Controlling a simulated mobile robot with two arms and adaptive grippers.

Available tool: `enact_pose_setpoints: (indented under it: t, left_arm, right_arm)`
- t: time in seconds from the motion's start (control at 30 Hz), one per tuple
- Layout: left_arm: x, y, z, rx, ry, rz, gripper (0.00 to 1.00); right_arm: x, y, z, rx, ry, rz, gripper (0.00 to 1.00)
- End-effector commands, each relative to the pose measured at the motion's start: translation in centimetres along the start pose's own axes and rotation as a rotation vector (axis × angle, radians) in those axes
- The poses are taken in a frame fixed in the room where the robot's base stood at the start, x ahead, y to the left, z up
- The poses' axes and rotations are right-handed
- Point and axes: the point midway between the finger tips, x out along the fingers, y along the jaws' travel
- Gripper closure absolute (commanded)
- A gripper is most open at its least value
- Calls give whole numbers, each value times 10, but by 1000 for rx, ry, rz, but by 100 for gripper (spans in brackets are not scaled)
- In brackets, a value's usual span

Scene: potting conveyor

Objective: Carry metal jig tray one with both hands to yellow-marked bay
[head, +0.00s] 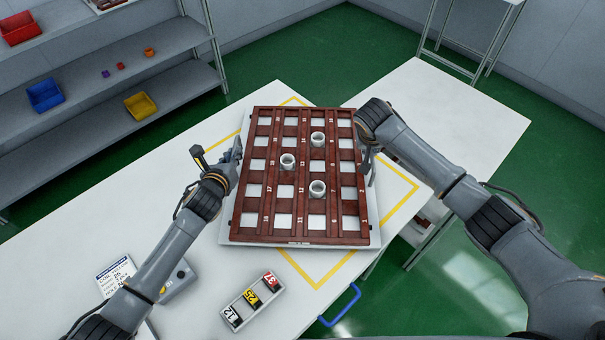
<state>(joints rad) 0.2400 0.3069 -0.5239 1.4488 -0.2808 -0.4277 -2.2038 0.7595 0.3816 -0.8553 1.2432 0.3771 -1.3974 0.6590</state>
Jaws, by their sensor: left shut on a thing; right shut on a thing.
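The metal jig tray (228,241) is a pale plate carrying a red-brown numbered grid (305,238). Three white ring-shaped pieces (317,189) sit in the grid. My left gripper (236,155) is shut on the tray's left edge, and my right gripper (369,160) is shut on its right edge, where the arm partly hides the contact. The yellow-marked bay (395,208) is a yellow outline on the white table. The tray lies over much of it, turned relative to the outline and hiding part of its left side. I cannot tell whether the tray touches the table.
A grey holder (255,302) with numbered tags and a printed card (115,275) lie on the near table. A blue handle (341,306) juts from the front edge. Grey shelves (120,80) with coloured bins stand at the left. Table surface (460,110) is clear at the upper right.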

Motion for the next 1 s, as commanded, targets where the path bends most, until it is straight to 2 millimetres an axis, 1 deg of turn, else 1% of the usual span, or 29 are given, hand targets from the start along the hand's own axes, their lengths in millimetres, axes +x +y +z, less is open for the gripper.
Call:
enact_pose_setpoints:
  t: [0.03,0.27,0.3,0.37,0.4,0.67,0.77,0.87,1.0]
  left_arm:
    - [2,1,-2,0,-4,-1,100]
    - [6,3,-13,0,-4,-1,100]
    - [5,3,-12,0,0,1,81]
    - [5,3,-12,0,0,1,69]
    - [5,3,-12,0,0,1,67]
    - [5,3,-12,0,0,0,67]
    - [2,3,-12,1,0,1,67]
    - [-6,4,-12,1,0,1,67]
    - [-28,3,-13,2,1,-1,67]
  right_arm:
    - [4,0,1,1,3,1,100]
    - [15,-3,5,1,3,1,100]
    - [12,-2,5,0,0,1,82]
    - [12,-2,5,0,0,1,70]
    - [12,-2,5,0,0,1,67]
    - [12,-2,5,0,0,0,67]
    - [12,-2,5,0,0,0,67]
    - [12,-3,5,0,0,0,67]
    - [12,-3,5,0,0,0,67]
